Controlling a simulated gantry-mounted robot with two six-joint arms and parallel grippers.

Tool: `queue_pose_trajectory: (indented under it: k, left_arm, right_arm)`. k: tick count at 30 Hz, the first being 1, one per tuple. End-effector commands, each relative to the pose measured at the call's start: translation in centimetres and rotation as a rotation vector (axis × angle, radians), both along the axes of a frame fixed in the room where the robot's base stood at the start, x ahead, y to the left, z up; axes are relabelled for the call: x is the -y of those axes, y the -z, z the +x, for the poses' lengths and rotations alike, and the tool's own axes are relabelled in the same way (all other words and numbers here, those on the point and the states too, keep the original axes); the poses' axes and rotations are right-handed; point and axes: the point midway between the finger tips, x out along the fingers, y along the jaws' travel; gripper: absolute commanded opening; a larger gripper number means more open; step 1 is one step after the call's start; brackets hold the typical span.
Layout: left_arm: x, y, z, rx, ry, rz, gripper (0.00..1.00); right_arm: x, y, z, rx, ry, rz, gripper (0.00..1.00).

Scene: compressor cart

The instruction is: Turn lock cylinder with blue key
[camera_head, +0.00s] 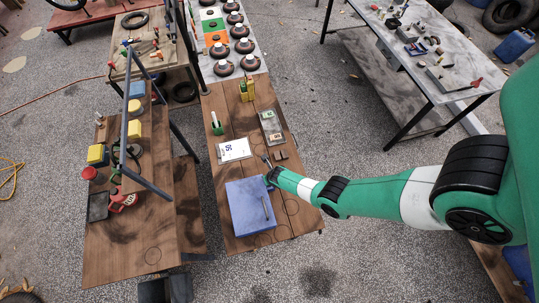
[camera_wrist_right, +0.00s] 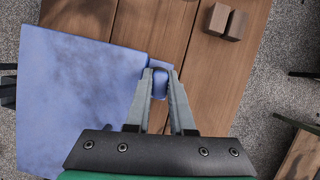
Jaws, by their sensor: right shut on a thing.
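A large blue box (camera_head: 249,212) with a dark handle on its top sits on the brown wooden table; it also fills the left of the right wrist view (camera_wrist_right: 75,95). My right gripper (camera_head: 268,176) is at the box's far right corner. In the wrist view its fingers (camera_wrist_right: 160,82) are shut on a small rounded blue piece, which looks like the head of the blue key (camera_wrist_right: 160,86). The key is beside the box's edge, close to a small blue part there. The key's shaft and the lock cylinder are hidden. My left gripper is not in view.
A white card (camera_head: 234,150) lies beyond the box, and a grey tray (camera_head: 271,127) lies farther back. Small dark brown blocks (camera_wrist_right: 228,22) stand near the gripper. A cluttered wooden bench (camera_head: 130,240) is to the left. The table right of the box is mostly clear.

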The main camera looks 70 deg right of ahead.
Motion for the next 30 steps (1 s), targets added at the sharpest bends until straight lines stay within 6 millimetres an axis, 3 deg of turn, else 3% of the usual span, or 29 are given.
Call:
queue_pose_trajectory:
  k: [1, 2, 3, 8, 30]
  left_arm:
    - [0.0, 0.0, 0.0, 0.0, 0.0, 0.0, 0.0]
    - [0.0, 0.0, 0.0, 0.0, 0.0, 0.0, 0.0]
    - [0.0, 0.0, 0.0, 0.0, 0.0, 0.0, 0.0]
    - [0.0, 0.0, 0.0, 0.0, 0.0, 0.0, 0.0]
    - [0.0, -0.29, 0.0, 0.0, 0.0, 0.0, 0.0]
  right_arm:
    - [-0.09, -0.01, 0.06, 0.001, -0.002, 0.001, 0.0]
    - [-0.1, -0.01, 0.06, 0.001, -0.002, 0.001, 0.23]
    - [-0.11, -0.01, 0.06, 0.001, -0.002, 0.001, 0.3]
    - [-0.13, 0.0, 0.07, 0.002, -0.001, 0.002, 0.56]
    - [-0.21, -0.33, 0.2, 0.005, -0.003, 0.004, 0.56]
